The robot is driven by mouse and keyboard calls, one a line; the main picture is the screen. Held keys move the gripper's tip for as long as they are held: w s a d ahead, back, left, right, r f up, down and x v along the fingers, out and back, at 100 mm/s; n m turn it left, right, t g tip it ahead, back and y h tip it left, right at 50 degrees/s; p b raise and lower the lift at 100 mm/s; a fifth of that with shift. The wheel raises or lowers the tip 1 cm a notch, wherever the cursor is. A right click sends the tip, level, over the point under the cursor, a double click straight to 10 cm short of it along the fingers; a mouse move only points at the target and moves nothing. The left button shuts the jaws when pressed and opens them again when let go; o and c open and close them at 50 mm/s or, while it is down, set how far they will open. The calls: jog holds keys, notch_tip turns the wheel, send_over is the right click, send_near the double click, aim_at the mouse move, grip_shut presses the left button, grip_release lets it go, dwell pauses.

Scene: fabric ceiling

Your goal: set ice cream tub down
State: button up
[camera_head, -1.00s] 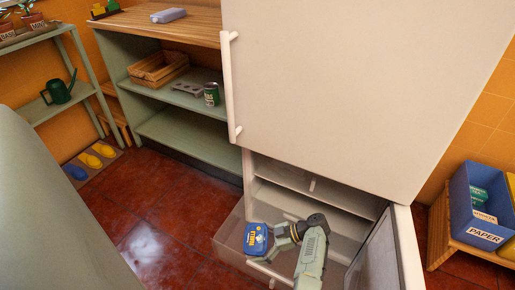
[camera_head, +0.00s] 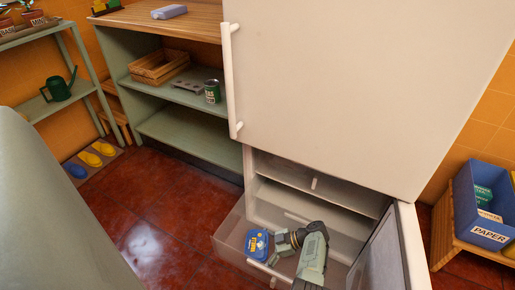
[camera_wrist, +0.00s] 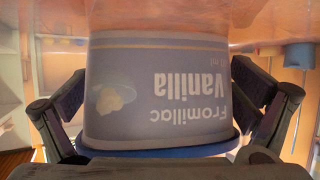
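The ice cream tub (camera_head: 257,244), blue with a yellow mark, is inside the pulled-out clear drawer (camera_head: 229,237) at the bottom of the fridge. My gripper (camera_head: 273,243) reaches in from the right and is shut on it. In the wrist view, the tub (camera_wrist: 160,95) fills the middle, upside down in the picture, with "Fromillac Vanilla" and a blue lid. Finger pads lie against both its sides. Its base is close to a pinkish surface; I cannot tell whether it touches.
The tall white fridge (camera_head: 340,90) stands above the drawer, its lower door (camera_head: 412,250) open at the right. A green shelf unit (camera_head: 185,135) with a can (camera_head: 212,91) and wooden crate (camera_head: 160,67) stands left. A blue paper bin (camera_head: 485,215) is at the far right.

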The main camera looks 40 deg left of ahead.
jog(key=b+v, duration=0.2)
jog(key=v, duration=0.8)
jog(key=shift+w+d, duration=0.2)
jog(key=shift+w, duration=0.1)
jog(key=shift+w+d+r+b, duration=0.3)
jog(key=shift+w+d+r, duration=0.1)
jog(key=shift+d+r, duration=0.05)
